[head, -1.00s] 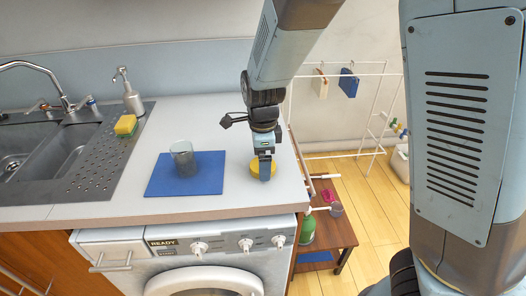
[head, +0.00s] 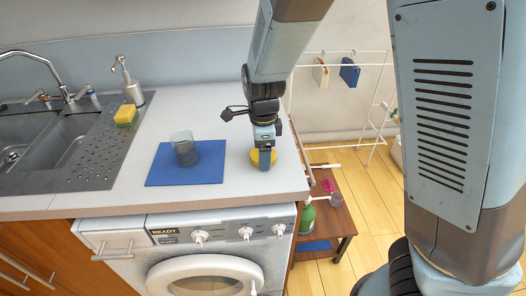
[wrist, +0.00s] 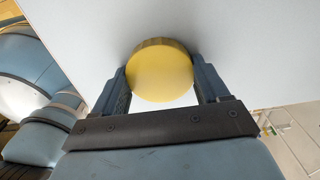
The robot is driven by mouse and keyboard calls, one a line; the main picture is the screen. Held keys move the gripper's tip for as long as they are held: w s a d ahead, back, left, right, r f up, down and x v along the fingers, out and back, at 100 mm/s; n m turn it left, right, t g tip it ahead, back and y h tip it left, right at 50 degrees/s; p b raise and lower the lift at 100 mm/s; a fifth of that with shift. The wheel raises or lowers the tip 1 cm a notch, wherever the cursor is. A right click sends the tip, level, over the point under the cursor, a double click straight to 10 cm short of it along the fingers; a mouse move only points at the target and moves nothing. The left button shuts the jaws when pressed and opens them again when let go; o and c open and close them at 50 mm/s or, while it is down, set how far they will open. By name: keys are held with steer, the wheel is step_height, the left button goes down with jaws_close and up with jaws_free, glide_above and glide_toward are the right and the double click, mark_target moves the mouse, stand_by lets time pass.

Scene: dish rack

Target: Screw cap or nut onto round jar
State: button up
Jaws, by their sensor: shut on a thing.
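A round yellow cap (head: 272,158) is at the right part of the white countertop. My gripper (head: 265,164) points down over it. In the wrist view the gripper's fingers (wrist: 161,86) stand on both sides of the yellow cap (wrist: 160,70) and are shut on it. Whether the cap touches the counter is hard to tell. A round, see-through grey jar (head: 185,149) stands upright on a blue mat (head: 207,174), left of my gripper. No cap is on it.
A yellow sponge (head: 125,115) and a soap dispenser (head: 126,82) stand by the sink (head: 60,150) at left. The counter's front edge is above a washing machine (head: 200,255). A low wooden table (head: 328,222) stands right of the counter. Counter between mat and gripper is clear.

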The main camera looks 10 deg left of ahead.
steer(key=shift+c, duration=1.4)
steer(key=shift+r, duration=3)
steer(key=shift+s, duration=0.1)
